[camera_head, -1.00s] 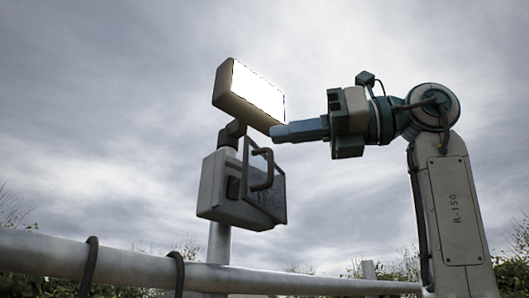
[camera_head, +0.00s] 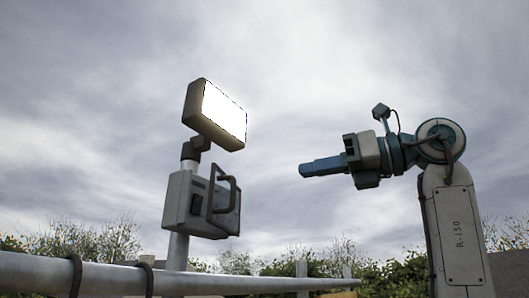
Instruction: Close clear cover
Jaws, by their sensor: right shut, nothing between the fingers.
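A grey box (camera_head: 183,205) is fixed to a post, with a dark switch on its front. Its cover (camera_head: 226,209), with a dark curved handle (camera_head: 232,195), is at the box's right side. The cover looks close against the box, but I cannot tell whether it is fully shut. My right gripper (camera_head: 303,170) is shut and empty. It points left in open air, to the right of the box and a little above the handle, touching nothing. My left gripper is not in view.
A lit white lamp (camera_head: 222,113) sits on the post above the box. A grey rail (camera_head: 200,283) crosses the bottom in front of the post. Bushes (camera_head: 375,272) stand behind. The air between my right gripper and the box is clear.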

